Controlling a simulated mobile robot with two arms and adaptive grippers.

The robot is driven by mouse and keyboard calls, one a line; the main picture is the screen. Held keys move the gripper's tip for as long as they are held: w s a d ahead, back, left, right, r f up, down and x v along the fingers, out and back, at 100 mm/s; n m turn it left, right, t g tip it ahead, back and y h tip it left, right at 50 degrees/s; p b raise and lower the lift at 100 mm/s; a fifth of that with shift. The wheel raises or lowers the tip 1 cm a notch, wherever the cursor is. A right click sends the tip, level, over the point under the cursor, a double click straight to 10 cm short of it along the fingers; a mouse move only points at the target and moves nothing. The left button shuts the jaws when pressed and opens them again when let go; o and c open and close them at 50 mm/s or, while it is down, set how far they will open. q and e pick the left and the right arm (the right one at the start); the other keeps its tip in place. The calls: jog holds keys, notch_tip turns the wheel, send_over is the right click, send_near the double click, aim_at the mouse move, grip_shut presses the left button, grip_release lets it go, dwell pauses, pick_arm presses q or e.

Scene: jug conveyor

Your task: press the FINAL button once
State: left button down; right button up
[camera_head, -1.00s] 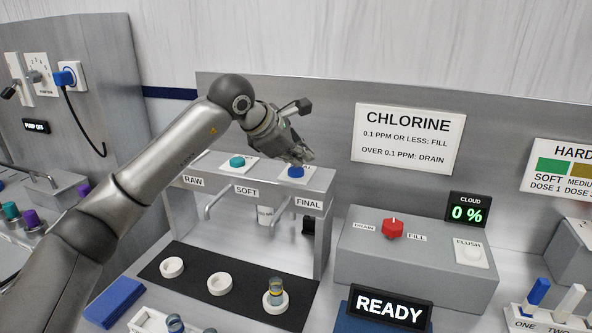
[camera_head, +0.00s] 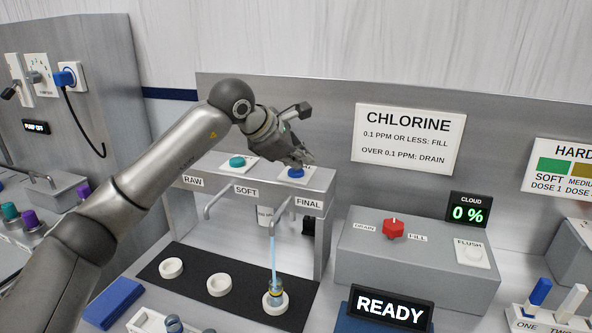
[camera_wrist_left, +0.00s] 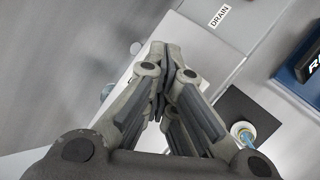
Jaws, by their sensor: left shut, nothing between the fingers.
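The FINAL button (camera_head: 296,173) is a blue cap on a white plate, on top of the grey tap stand above the FINAL label (camera_head: 308,203). My left gripper (camera_head: 303,160) is shut and empty, with its fingertips right at or just above the blue button; I cannot tell whether they touch. In the left wrist view the shut fingers (camera_wrist_left: 172,60) hide the button. A stream of blue water (camera_head: 273,250) runs from the FINAL tap into a small clear vessel (camera_head: 275,291) standing in a white ring on the black mat. My right gripper is not in view.
A teal button (camera_head: 237,161) sits left on the same stand. Two empty white rings (camera_head: 219,284) lie on the mat. To the right are a grey box with a red knob (camera_head: 393,229), a CLOUD display (camera_head: 468,213) reading 0 % and a READY sign (camera_head: 391,307).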

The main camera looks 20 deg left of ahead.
aim_at(299, 172)
pick_arm(q)
jog(key=shift+r+p, duration=0.6)
jog(key=shift+r, duration=0.2)
jog(key=shift+r, duration=0.1)
notch_tip(299, 172, up, 5)
jog(key=p, duration=0.3)
jog(key=shift+p, duration=0.3)
dwell(0.5)
